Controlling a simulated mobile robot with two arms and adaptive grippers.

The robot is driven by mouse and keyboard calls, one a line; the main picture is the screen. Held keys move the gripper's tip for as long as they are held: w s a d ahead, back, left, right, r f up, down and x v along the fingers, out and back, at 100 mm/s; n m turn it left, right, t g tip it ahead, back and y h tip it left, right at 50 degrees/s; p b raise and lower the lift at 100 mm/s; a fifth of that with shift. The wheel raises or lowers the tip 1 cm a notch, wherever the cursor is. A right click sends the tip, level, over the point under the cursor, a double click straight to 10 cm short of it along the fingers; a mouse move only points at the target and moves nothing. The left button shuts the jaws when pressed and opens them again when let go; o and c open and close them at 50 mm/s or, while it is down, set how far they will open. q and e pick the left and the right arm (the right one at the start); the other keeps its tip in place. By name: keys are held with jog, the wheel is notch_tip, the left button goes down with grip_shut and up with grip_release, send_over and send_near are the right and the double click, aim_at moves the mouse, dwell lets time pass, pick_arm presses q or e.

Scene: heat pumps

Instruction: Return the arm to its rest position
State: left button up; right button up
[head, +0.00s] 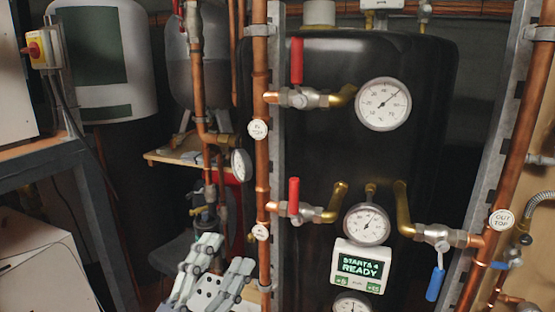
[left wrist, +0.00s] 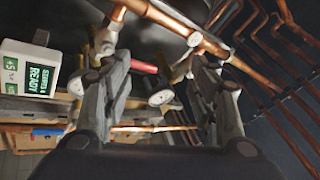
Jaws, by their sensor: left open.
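My left gripper (head: 212,280) is at the bottom of the head view, left of the control display. Its two grey fingers are spread apart with nothing between them. In the left wrist view my left gripper (left wrist: 160,110) also shows open, with pipes and a gauge beyond the fingers. My right gripper is in neither view.
A black tank (head: 345,110) fills the middle, with red-handled valves (head: 294,196), gauges (head: 383,104) and a display (head: 360,266) reading "READY". A vertical copper pipe (head: 262,165) stands close to my gripper. A blue-handled valve (head: 436,283) is at right, a grey frame (head: 88,190) at left.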

pick_arm(q)
jog(key=s+a+f+n+g+y, duration=0.1)
jog(key=a+f+n+g+y, duration=0.2)
jog(key=a+f+n+y, duration=0.55)
jog(key=s+a+f+n+g+y, duration=0.1)
jog(key=a+f+n+g+y, duration=0.3)
jog(key=f, duration=0.8)
jog(key=s+f+n+g+h, duration=0.2)
jog(key=s+f+n+g, duration=0.2)
jog(key=s+f+g, duration=1.05)
jog(key=s+f+t, duration=0.2)
jog(key=s+f, duration=0.2)
jog(key=f, duration=1.1)
jog(key=s+f+t, duration=0.1)
jog(key=s+f, duration=0.3)
jog(key=f, duration=1.1)
jog(key=s+a+f+g, duration=0.1)
jog(key=s+a+f, duration=0.1)
jog(key=s+f, duration=1.2)
jog(key=shift+s+f, duration=0.3)
jog(key=shift+s, duration=0.7)
jog(key=shift+m+y, duration=0.25)
